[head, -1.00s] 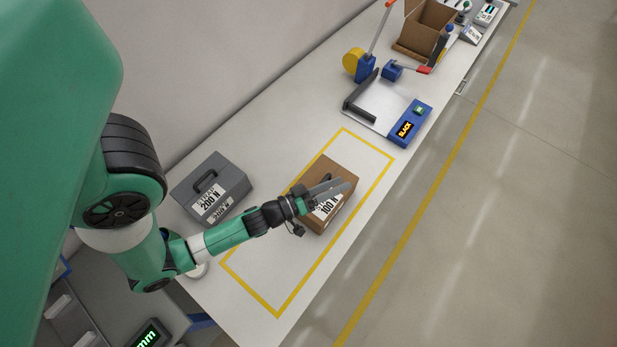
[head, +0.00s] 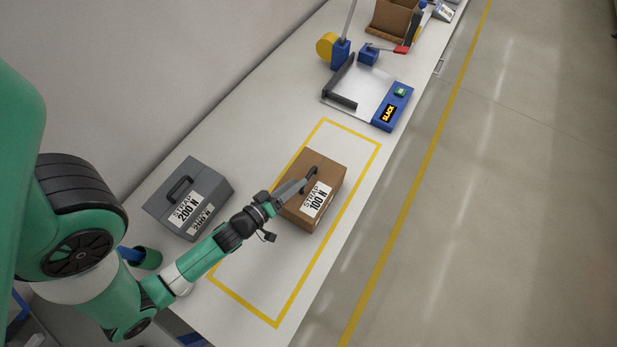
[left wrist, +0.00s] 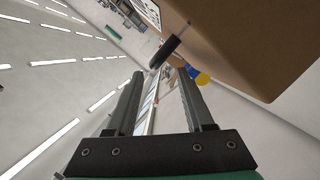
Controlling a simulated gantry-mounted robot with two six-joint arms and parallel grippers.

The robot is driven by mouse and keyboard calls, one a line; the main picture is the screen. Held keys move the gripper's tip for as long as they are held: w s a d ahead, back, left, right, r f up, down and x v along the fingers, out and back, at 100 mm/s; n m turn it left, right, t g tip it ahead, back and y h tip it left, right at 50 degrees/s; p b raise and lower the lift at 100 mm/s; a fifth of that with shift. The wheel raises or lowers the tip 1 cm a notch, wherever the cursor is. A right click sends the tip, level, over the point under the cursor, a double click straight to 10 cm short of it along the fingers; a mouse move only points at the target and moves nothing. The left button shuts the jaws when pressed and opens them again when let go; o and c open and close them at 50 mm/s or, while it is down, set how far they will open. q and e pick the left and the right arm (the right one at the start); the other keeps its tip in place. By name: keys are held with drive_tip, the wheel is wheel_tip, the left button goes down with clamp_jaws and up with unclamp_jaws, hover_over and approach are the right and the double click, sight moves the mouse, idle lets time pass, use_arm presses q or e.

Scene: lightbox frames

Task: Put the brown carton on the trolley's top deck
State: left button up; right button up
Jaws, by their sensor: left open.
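The brown carton (head: 331,172) stands on the white bench inside a yellow outline. It carries a white "STRAP 100 N" label and a dark handle (head: 309,178) on top. My left gripper (head: 303,184) is at the carton's left side, its fingertips close to the handle. In the left wrist view, my left gripper (left wrist: 160,78) has its two fingers apart with nothing between them. The carton (left wrist: 240,40) fills the upper right there, and its handle (left wrist: 168,50) is just beyond the fingertips. I cannot tell whether they touch. No trolley is in view, nor is my right gripper.
A grey case (head: 212,180) labelled 200 N stands left of the carton. Behind is a strapping station with a blue "SLACK" display (head: 391,108) and an open cardboard box (head: 393,18). The floor right of the bench is clear, with a yellow line (head: 412,190).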

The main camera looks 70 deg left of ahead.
sight(309, 176)
use_arm(q)
drive_tip(key=shift+w+a+f+b, duration=0.15)
drive_tip(key=shift+w+f+b, duration=0.05)
drive_tip(key=shift+w+b, duration=0.4)
drive_tip(key=shift+w+a+f+b, duration=0.15)
drive_tip(key=shift+w+f+b, duration=0.05)
drive_tip(key=shift+w+b, duration=0.4)
drive_tip(key=shift+w+a+f+b, duration=0.15)
drive_tip(key=shift+w+f+b, duration=0.05)
drive_tip(key=shift+w+b, duration=0.4)
drive_tip(key=shift+w+a+r+p, duration=0.3)
drive_tip(key=shift+w+a+p, duration=0.15)
drive_tip(key=shift+p, duration=0.3)
drive_tip(key=shift+w+f, duration=0.2)
drive_tip(key=shift+w, duration=0.15)
clamp_jaws()
drive_tip(key=shift+r, duration=0.1)
